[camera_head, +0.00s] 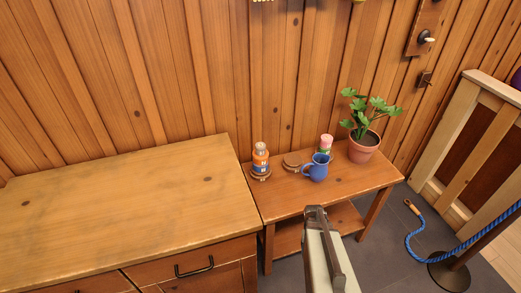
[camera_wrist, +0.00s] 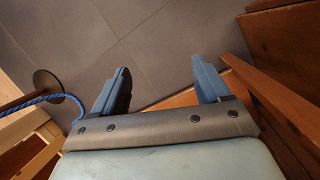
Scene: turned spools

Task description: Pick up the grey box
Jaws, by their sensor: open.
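I cannot make out a grey box in either view. My gripper (camera_wrist: 160,65) is open in the wrist view, with two blue fingers spread apart and nothing between them but grey floor tiles and a strip of wood. In the head view the end of my arm (camera_head: 316,213) shows in front of the small wooden table (camera_head: 325,197), near its front edge; the fingers cannot be told there.
On the table stand an orange bottle (camera_head: 260,160), a low round brown thing (camera_head: 292,162), a blue jug (camera_head: 317,168), a pink-topped container (camera_head: 326,142) and a potted plant (camera_head: 364,147). A wooden cabinet (camera_head: 110,205) is at left; a blue rope (camera_head: 430,245) at right.

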